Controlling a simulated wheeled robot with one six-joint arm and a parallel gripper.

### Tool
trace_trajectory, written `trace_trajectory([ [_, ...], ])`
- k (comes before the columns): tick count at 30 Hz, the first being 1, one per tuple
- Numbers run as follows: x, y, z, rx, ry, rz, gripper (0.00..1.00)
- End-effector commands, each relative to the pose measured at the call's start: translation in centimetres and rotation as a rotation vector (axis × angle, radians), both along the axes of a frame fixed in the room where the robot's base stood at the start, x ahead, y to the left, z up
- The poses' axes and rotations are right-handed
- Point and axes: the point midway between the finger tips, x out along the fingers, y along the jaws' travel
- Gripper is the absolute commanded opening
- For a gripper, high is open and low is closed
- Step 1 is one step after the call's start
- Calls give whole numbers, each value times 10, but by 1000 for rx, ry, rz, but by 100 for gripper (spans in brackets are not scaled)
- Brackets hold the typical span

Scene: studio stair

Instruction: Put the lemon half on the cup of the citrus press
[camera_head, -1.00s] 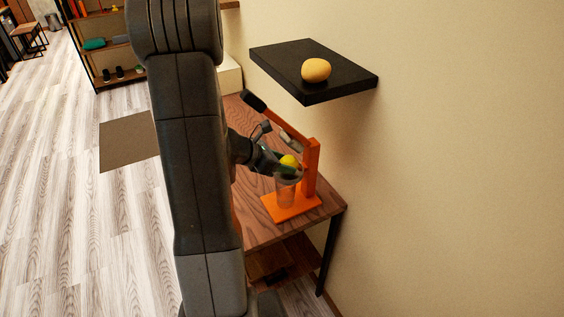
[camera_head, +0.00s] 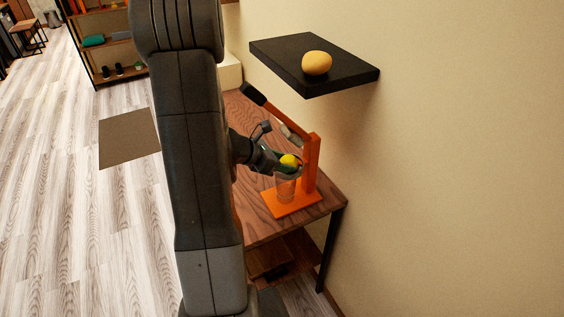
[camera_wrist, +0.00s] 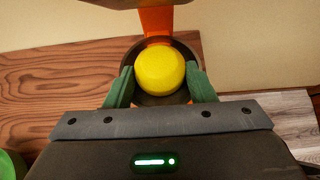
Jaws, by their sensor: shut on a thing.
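The yellow lemon half (camera_head: 289,161) is between the green fingers of my gripper (camera_wrist: 160,82). In the wrist view the lemon half (camera_wrist: 160,68) shows its rounded side, with a finger touching each side. Behind it in that view is the dark round cup (camera_wrist: 183,97) of the citrus press. The lemon half looks over the cup; I cannot tell whether it touches it. The orange citrus press (camera_head: 311,165) stands on the table with its lever raised to the upper left. A clear glass (camera_head: 286,188) stands on its base below the cup.
The press is on a brown wooden table (camera_head: 262,222) against the wall. A black wall shelf (camera_head: 345,80) above holds a yellow-orange round object (camera_head: 317,63). The raised lever (camera_head: 275,112) is close above my gripper. A green rounded thing (camera_wrist: 10,165) shows at the wrist view's lower left.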

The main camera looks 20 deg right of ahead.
Motion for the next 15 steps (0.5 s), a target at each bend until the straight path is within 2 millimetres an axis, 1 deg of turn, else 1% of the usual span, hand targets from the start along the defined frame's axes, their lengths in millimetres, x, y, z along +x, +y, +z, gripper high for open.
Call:
trace_trajectory([
  [1, 0, 0, 1, 0, 0, 0, 52],
  [4, 0, 0, 1, 0, 0, 0, 71],
  [11, 0, 0, 1, 1, 1, 1, 71],
  [15, 0, 0, 6, 1, 2, 1, 71],
])
